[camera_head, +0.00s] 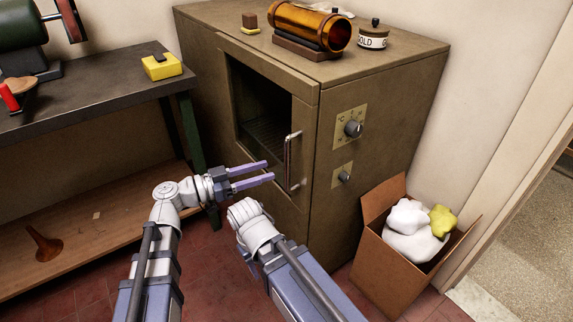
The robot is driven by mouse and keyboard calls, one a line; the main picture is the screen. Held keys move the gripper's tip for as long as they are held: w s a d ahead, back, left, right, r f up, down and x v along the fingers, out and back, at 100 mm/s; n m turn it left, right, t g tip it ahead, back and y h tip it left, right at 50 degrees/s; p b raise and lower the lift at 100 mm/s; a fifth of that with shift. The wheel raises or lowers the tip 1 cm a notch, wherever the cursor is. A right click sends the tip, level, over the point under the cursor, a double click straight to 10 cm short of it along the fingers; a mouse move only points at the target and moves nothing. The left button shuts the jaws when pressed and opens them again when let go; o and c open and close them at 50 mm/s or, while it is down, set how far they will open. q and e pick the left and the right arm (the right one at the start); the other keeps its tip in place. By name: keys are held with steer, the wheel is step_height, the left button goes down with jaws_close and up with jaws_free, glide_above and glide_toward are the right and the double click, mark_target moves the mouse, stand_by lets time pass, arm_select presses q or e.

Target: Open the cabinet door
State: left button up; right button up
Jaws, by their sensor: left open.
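The brown metal cabinet (375,185) stands against the wall in the middle of the view. Its door (275,182) has a large dark rectangular pane or opening, with a wire rack faintly visible behind. The door looks flush with the front. A slim upright metal handle (289,163) is at the door's right edge. My left gripper (270,172) is open and empty, its two purple fingers pointing right toward the handle, with a small apparent gap before it. My right arm reaches up at bottom centre, but its gripper fingers do not show.
A dark workbench (95,105) with a machine and a yellow block (162,66) stands left. A cardboard box (385,262) with white and yellow cloths stands by the cabinet's right side.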

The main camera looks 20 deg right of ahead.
arm_select(q)
steer(key=d, duration=0.5)
steer(key=w+d, duration=0.1)
steer(key=d, duration=0.1)
steer(key=shift+d, duration=0.15)
steer(key=shift+c, duration=0.2)
jaws_close()
stand_by(1.0)
